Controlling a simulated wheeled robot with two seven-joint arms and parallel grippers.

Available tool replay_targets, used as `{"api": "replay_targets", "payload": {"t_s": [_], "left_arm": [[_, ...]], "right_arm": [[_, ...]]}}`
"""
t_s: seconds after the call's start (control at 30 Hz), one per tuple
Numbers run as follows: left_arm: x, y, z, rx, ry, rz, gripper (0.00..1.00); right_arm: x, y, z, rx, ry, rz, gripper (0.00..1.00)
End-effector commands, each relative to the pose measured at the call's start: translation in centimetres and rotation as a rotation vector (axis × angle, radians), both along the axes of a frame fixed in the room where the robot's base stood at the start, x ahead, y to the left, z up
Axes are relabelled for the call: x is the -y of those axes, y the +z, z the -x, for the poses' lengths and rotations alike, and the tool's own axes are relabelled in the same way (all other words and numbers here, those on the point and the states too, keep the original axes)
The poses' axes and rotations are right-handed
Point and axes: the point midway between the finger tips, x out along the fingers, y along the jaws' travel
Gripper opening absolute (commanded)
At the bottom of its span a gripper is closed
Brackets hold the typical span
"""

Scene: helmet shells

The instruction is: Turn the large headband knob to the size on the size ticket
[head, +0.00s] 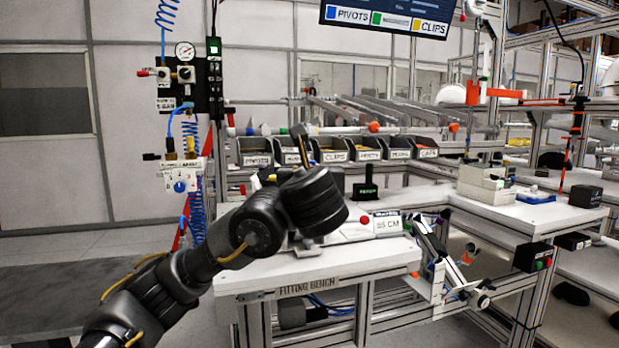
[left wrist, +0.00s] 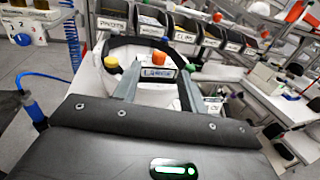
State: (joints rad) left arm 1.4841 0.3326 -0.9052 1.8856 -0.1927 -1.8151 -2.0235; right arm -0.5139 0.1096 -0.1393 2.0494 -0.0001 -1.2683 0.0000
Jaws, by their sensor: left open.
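A dark headband (left wrist: 145,42) curves over the fitting bench in the left wrist view. A plate (left wrist: 157,73) that seems to read "LARGE" is near the middle. My left gripper (left wrist: 161,80) is open; its two grey fingers reach toward this plate, with no visible grip on a knob. In the head view, my left wrist hides most of the headband. A white size ticket (head: 387,222) reads about "55 CM"; its digits are unclear. My right gripper is out of view.
The fitting bench (head: 320,268) has a red knob (head: 365,220) beside the ticket and a black block (head: 366,191) behind. Labelled part bins (head: 333,156) line the back. A metal linkage (head: 437,255) hangs at the bench's right side.

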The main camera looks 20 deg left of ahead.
Motion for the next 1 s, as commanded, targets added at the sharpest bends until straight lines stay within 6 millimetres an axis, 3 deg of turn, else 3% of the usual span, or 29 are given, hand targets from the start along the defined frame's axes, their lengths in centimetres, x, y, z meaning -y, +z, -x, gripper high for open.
{"api": "replay_targets", "payload": {"t_s": [0.1, 0.3, 0.63, 0.73, 0.87, 1.0], "left_arm": [[0.7, 0.0, 1.9, 0.0, -0.003, 0.001, 0.42], [1.1, -0.1, 3.6, -0.001, 0.0, 0.0, 0.42], [1.2, -0.1, 3.8, -0.001, 0.001, 0.0, 0.42], [1.2, -1.0, 3.7, -0.011, -0.007, 0.025, 0.42], [1.6, -5.8, 2.9, -0.061, -0.041, 0.173, 0.42], [1.9, -15.1, 2.8, -0.16, -0.062, 0.497, 0.42]], "right_arm": [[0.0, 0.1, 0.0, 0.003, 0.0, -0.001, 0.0], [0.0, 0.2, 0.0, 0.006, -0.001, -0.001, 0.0], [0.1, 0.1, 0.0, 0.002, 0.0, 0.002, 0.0], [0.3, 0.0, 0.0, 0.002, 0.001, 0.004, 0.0], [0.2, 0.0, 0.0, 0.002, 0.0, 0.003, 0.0], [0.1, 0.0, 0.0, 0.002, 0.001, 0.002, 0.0]]}}
